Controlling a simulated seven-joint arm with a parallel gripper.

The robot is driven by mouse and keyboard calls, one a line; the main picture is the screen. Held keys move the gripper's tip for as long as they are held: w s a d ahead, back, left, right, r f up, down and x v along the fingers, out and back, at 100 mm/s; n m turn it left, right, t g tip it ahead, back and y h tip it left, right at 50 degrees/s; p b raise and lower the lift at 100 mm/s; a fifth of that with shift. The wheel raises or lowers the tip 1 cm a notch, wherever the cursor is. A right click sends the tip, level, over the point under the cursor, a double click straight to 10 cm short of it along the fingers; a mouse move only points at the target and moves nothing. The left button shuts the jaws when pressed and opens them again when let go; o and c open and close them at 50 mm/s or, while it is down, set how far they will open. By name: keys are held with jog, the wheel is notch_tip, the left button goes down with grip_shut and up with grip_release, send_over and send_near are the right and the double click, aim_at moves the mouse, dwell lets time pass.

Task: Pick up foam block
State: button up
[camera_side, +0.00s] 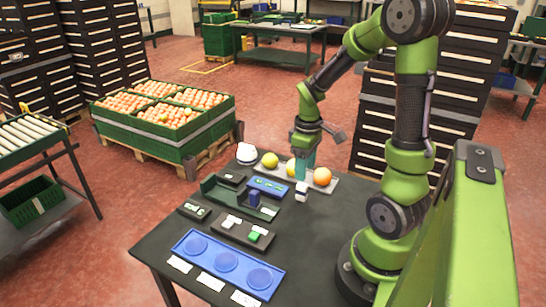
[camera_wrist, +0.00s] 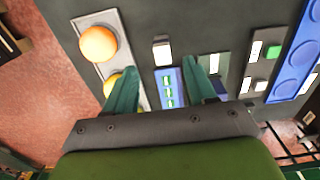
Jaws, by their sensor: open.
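A small white block with a dark band (camera_side: 302,190) stands on the dark table, near the orange at the end of the grey strip. It also shows in the wrist view (camera_wrist: 162,50), beyond my fingertips and roughly between their lines. It may be the foam block; its material cannot be told. My gripper (camera_side: 304,165) points down above the table beside the fruit. In the wrist view its two teal fingers (camera_wrist: 159,72) are wide apart with nothing held between them. A small blue tray with green pieces (camera_wrist: 168,88) shows between the fingers, below them.
An orange (camera_side: 322,176) and a yellow-green fruit (camera_side: 270,160) sit on the grey strip (camera_wrist: 120,18), with another fruit partly behind my fingers. A dark green fixture (camera_side: 222,196), a small dark tray (camera_side: 238,232) and a blue tray with round recesses (camera_side: 188,244) occupy the table's left and front.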

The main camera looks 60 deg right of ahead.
aim_at(302, 185)
jog(key=f, duration=0.9)
jog(key=shift+w+a+f, duration=0.15)
jog(key=shift+w+f, duration=0.05)
grip_shut()
jog(key=shift+r, duration=0.1)
notch_tip(302, 185, up, 10)
dwell(0.4)
